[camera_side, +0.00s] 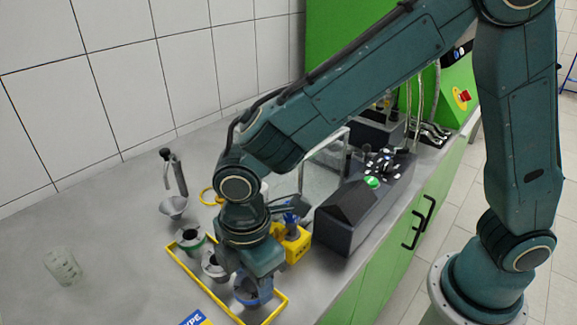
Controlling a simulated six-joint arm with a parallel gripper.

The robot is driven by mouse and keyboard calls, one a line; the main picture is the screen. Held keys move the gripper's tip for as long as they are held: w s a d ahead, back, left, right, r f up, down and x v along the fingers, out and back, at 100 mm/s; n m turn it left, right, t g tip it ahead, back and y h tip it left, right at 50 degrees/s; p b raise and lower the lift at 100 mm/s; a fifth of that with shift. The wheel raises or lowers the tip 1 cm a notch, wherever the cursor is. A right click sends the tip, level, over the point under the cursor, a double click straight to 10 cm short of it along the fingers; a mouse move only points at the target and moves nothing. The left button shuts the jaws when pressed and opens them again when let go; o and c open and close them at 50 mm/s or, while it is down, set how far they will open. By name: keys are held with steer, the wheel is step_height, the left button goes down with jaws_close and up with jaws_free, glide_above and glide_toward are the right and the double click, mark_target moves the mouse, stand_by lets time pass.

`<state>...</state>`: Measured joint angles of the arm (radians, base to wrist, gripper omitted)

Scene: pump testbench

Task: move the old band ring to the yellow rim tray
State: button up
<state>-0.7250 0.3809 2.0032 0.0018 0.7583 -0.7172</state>
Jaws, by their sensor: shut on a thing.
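The yellow rim tray (204,285) lies on the grey bench, with its long side running toward the front. My gripper (254,276) points down over the tray's front right end. It is shut on a blue-banded ring (252,293), which shows just below it; the fingertips are mostly hidden by the wrist. I cannot tell whether this ring touches the tray floor. A green-banded ring (190,241) and a grey-white ring (214,266) sit in the tray to the left. No label marks which ring is the old one.
A dark device with a green button (352,205) is farther right. The left bench is mostly clear.

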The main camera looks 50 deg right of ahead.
steer(key=shift+f, duration=0.5)
stand_by(0.9)
steer(key=o, duration=1.2)
steer(key=shift+c, duration=0.2)
step_height(320, 180, up, 7)
stand_by(0.4)
steer(key=shift+d+r, duration=0.1)
